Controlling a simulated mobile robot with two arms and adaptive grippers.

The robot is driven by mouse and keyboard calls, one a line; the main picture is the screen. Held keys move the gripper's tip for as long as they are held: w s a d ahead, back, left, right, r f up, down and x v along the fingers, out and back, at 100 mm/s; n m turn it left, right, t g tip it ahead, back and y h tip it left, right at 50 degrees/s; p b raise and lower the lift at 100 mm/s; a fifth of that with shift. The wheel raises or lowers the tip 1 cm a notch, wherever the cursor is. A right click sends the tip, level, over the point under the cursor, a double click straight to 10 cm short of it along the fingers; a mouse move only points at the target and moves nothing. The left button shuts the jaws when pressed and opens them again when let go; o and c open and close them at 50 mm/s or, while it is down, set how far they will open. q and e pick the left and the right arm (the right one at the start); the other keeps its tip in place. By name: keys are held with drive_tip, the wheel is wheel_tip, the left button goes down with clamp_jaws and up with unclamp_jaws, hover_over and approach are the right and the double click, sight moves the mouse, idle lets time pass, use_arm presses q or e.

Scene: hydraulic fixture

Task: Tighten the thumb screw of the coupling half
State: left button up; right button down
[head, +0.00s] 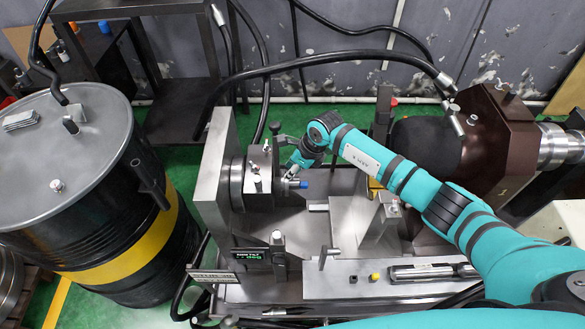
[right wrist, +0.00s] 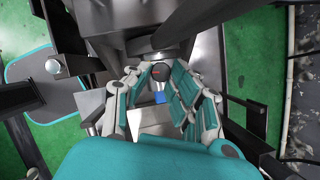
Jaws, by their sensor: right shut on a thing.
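The steel coupling half (head: 236,187) sits on the fixture against an upright plate, left of centre in the head view. My right gripper (head: 295,162) reaches it from the right, at its right-hand side. In the right wrist view my gripper's fingers (right wrist: 160,85) are closed in from both sides around a small dark round knob with a red mark, which looks like the thumb screw (right wrist: 160,71). A blue tip (right wrist: 159,97) shows just below it, and also in the head view (head: 304,183). The finger contacts are partly hidden. My left gripper is not in view.
A black drum with a yellow band (head: 115,262) stands at the left. A dark brown housing (head: 500,140) is at the right, with a hose (head: 330,60) arching over the back. Small parts and a digital readout (head: 250,255) are on the front of the fixture.

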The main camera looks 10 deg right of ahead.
drive_tip(key=shift+r+m, duration=0.1)
drive_tip(key=shift+m, duration=0.2)
drive_tip(key=shift+s+a+m+t+h+p, duration=0.1)
drive_tip(key=shift+m+t+h+p, duration=0.3)
drive_tip(key=shift+m, duration=0.6)
drive_tip(key=shift+a+m+t+h, duration=0.15)
drive_tip(key=shift+m+t+h, duration=0.25)
drive_tip(key=shift+m, duration=1.4)
drive_tip(key=c, duration=1.2)
unclamp_jaws()
drive_tip(key=shift+s, duration=0.1)
drive_tip(key=v, duration=1.2)
drive_tip(key=shift+a, duration=0.1)
